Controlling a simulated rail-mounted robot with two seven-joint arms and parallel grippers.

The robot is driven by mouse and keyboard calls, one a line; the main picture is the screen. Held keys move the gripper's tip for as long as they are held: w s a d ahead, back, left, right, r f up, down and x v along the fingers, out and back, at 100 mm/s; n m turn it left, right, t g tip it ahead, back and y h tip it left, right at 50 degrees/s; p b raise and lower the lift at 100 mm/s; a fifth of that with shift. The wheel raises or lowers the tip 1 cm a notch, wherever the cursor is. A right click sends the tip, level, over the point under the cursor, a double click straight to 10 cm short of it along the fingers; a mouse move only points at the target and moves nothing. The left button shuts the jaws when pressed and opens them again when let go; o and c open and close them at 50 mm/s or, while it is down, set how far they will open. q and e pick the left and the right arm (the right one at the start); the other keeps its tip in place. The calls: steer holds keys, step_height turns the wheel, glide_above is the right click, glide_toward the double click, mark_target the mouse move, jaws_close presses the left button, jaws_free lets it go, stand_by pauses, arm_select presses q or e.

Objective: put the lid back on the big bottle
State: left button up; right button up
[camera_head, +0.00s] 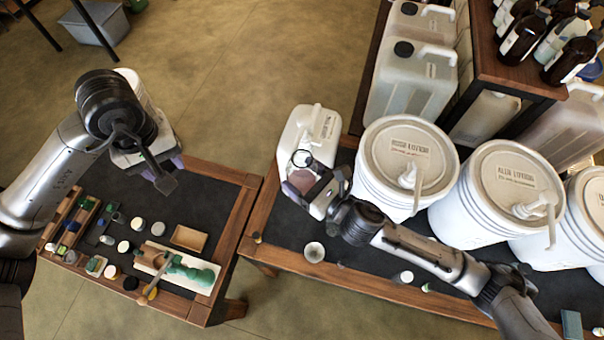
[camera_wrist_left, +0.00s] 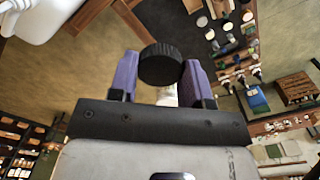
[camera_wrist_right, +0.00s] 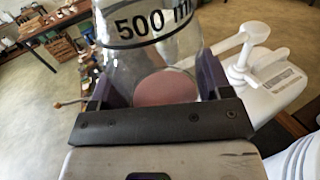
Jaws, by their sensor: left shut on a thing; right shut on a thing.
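My left gripper (camera_head: 164,169) is over the left table in the head view. The left wrist view shows its purple fingers shut on a round, ribbed black lid (camera_wrist_left: 160,66). My right gripper (camera_head: 310,188) is shut on a clear glass flask (camera_wrist_right: 155,45) marked 500 ml, with a pinkish round area at its bottom. The flask's round mouth shows in the head view (camera_head: 301,158). A white bottle with a pump (camera_head: 322,122) stands just behind the flask; it also shows in the right wrist view (camera_wrist_right: 275,88). Which container is the big bottle I cannot tell.
Large white pump buckets (camera_head: 378,185) line the right table. Translucent jerrycans (camera_head: 417,93) with black caps stand behind. Brown bottles (camera_head: 525,35) crowd a raised shelf. Small jars and a green item on a pale tray (camera_head: 200,285) lie on the left table. A floor gap separates the tables' front parts.

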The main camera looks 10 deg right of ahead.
arm_select(q)
steer(key=d+r+m, duration=0.2)
steer(key=d+r, duration=0.4)
steer(key=d, duration=0.4)
steer(key=d+r+m, duration=0.2)
steer(key=d+r, duration=0.4)
steer(key=d, duration=0.3)
arm_select(e)
steer(key=shift+r, duration=0.1)
arm_select(q)
steer(key=s+d+f+m, duration=0.1)
steer(key=d+f+m, duration=0.4)
steer(key=m, duration=0.3)
steer(key=shift+d, duration=0.9)
steer(key=shift+s, duration=0.1)
steer(key=shift+f, duration=0.1)
steer(key=shift+f, duration=1.95)
